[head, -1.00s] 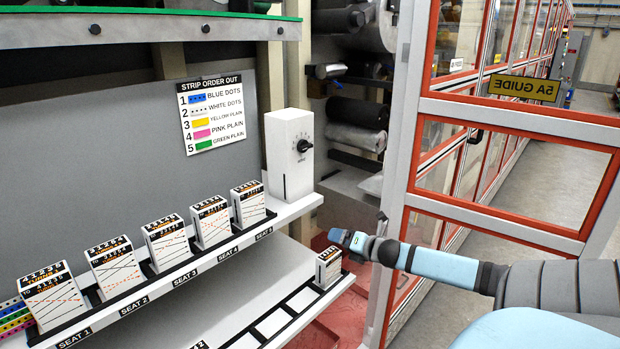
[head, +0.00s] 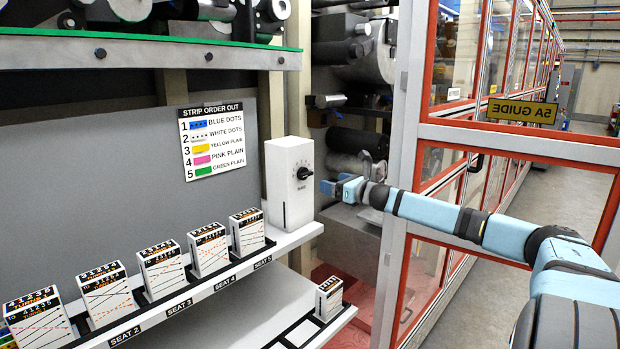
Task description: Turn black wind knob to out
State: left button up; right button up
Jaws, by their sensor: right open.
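The black wind knob (head: 304,173) is on the right-facing side of a white box (head: 279,190) that stands at the right end of the shelf. Small marks ring the knob, too small to read. My right gripper (head: 328,187) is open and empty, a little to the right of the knob and slightly below it, apart from it in the picture. Its fingers point left toward the box. My left gripper is not in view.
Several white cards with printed lines (head: 161,266) stand in seats along the shelf. A smaller card block (head: 329,297) sits on a lower rack. A strip order sign (head: 212,140) hangs behind. A red-framed glass guard (head: 430,130) stands close to my right arm.

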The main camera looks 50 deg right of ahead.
aim_at(308, 175)
jog(key=shift+w+d+r+p, duration=0.1)
jog(key=shift+w+p, duration=0.7)
jog(key=shift+w, duration=1.15)
jog(key=shift+w+d+r+p, duration=0.1)
jog(key=shift+w+p, duration=0.65)
jog(key=shift+w, duration=1.15)
jog(key=shift+w+f+p, duration=0.2)
jog(key=shift+w+p, duration=0.3)
jog(key=shift+w, duration=0.8)
jog(key=shift+d, duration=0.1)
jog(key=shift+c, duration=0.2)
jog(key=c, duration=0.9)
